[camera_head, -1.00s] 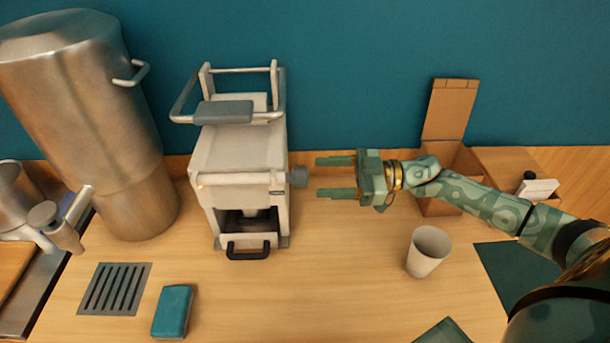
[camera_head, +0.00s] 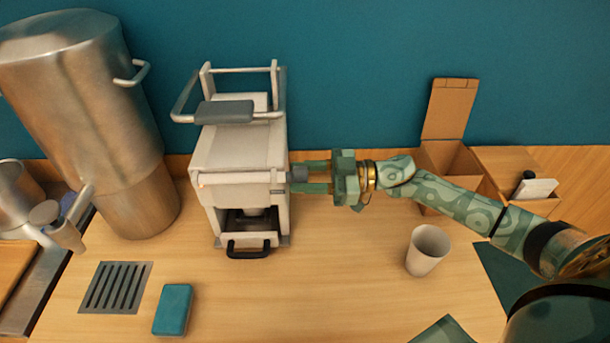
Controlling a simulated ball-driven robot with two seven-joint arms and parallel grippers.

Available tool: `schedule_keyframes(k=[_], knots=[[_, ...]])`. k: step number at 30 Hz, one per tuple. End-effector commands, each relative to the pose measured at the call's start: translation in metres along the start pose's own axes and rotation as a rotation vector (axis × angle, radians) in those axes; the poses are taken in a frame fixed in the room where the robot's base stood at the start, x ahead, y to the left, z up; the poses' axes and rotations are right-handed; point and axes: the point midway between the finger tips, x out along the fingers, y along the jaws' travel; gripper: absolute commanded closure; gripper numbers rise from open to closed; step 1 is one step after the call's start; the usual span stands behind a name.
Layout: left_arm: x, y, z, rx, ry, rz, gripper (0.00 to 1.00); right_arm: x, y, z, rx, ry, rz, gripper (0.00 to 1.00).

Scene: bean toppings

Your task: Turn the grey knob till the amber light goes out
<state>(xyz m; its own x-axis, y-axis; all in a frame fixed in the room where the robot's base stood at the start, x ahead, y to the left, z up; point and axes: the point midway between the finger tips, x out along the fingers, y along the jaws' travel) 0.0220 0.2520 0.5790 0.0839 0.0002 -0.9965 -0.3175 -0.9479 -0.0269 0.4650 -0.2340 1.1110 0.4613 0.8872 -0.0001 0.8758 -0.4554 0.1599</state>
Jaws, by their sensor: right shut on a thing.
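The grey knob (camera_head: 298,174) sticks out from the right side of the white machine (camera_head: 238,150). My right gripper (camera_head: 304,179) reaches in from the right, and its two green fingers are shut on the knob, one on the far side and one on the near side. The fingers partly cover the knob. At the left front of the machine there is a small pale spot that may be the amber light; I cannot tell for sure whether it is lit. My left gripper is not in view.
A large steel urn (camera_head: 85,110) stands left of the machine. A white cup (camera_head: 427,250) stands on the table at the right, below my right arm. An open brown box (camera_head: 450,115) is behind the arm. A teal sponge (camera_head: 173,310) and a slotted grate (camera_head: 115,287) lie in front.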

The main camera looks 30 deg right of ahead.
Motion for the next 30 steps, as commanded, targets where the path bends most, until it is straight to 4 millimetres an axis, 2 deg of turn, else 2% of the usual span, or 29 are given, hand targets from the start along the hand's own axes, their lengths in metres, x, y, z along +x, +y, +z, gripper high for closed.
schedule_keyframes(k=[11, 30], knots=[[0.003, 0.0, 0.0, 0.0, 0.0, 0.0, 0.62, 0.0, 0.0, 0.001, -0.135, 0.003, 0.002, 0.85], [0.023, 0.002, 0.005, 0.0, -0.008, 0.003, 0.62, 0.0, 0.0, 0.003, -0.723, 0.02, 0.005, 0.85]])
